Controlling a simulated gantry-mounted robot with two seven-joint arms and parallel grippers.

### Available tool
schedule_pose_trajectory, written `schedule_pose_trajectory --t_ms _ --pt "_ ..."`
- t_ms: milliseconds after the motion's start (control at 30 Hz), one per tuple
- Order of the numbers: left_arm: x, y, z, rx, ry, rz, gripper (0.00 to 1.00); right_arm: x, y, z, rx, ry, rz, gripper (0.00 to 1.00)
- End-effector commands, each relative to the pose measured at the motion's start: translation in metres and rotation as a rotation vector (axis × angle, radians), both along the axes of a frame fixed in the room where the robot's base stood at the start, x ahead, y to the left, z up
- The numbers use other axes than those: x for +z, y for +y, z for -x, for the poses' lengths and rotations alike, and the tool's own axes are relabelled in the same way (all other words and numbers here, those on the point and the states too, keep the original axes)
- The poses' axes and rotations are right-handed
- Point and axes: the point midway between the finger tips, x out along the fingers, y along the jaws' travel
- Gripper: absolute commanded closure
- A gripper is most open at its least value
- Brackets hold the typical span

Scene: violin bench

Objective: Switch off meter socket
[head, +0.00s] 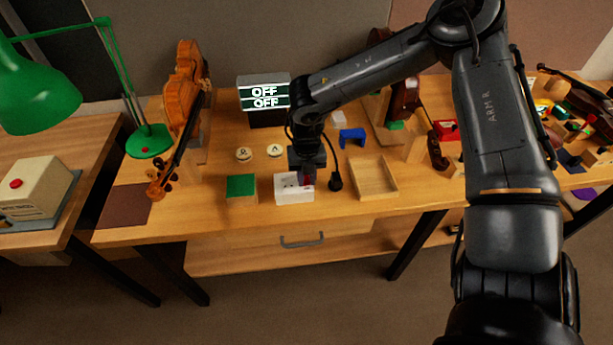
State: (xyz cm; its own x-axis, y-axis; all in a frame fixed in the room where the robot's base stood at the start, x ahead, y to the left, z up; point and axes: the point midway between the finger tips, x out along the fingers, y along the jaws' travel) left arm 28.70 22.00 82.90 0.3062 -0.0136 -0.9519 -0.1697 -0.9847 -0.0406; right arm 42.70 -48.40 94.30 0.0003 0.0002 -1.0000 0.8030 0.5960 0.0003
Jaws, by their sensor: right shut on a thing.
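The meter socket (284,193) is a small white block near the front edge of the bench, with dark holes in its top. My right gripper (307,181) points down at the socket's right end and is shut there. A small dark red part shows at its fingertips; the fingers hide most of it. A black plug (335,182) on a black cable lies on the bench to the right, apart from the socket. A display (264,97) at the back shows OFF on both lines. My left gripper is not in view.
A green block (241,187) stands left of the socket and an empty wooden tray (391,189) to the right. Two round pale discs (244,154) lie behind. A violin (184,92) leans at the left. A blue bracket (352,136) stands behind the tray.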

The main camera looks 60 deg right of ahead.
Motion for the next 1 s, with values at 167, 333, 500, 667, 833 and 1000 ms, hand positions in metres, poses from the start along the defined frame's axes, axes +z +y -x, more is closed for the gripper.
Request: schedule_pose_trajectory --t_ms 167,333,500,667,833,1000 --pt "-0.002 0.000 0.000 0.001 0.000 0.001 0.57 -0.001 -0.001 0.000 0.000 0.012 -0.012 1.00" --pt "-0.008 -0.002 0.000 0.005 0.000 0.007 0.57 -0.001 -0.004 -0.003 -0.002 0.071 -0.089 1.00" --pt "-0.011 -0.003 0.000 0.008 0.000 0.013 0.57 0.000 -0.006 -0.004 -0.001 0.132 -0.171 1.00" --pt "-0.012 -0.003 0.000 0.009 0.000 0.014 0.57 0.002 -0.007 -0.005 0.000 0.154 -0.206 1.00" --pt "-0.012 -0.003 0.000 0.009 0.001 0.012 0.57 0.003 -0.006 -0.005 0.000 0.155 -0.209 1.00" --pt "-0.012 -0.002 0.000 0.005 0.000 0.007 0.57 0.003 -0.006 -0.005 0.000 0.154 -0.208 0.67"
